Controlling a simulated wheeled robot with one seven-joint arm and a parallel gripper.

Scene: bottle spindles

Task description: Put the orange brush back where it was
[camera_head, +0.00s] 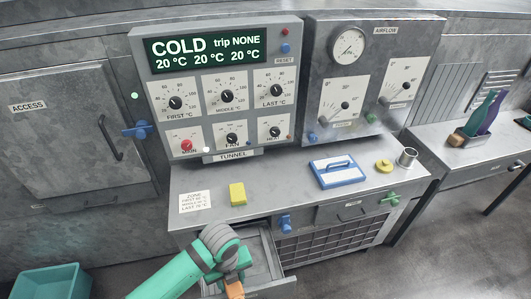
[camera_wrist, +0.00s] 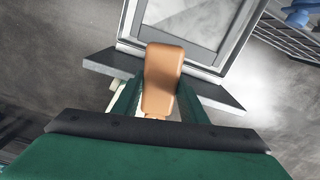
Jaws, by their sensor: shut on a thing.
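The orange brush (camera_head: 234,289) is low in the head view, at the tip of my gripper (camera_head: 232,278). In the wrist view the brush (camera_wrist: 162,75) stands between the two fingers of my gripper (camera_wrist: 160,100), which is shut on it. Its lower part is hidden by the gripper body. An open drawer (camera_head: 275,261) lies just beyond and beside the gripper, under the bench top. In the wrist view the drawer (camera_wrist: 228,62) lies beyond the brush, and its inside looks empty where it shows.
On the bench are a yellow block (camera_head: 237,194), a blue-edged case (camera_head: 338,171), a yellow disc (camera_head: 384,166) and a metal cup (camera_head: 407,158). A blue handle (camera_head: 286,224) sits on the bench front. A teal bin (camera_head: 50,282) stands on the floor at left.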

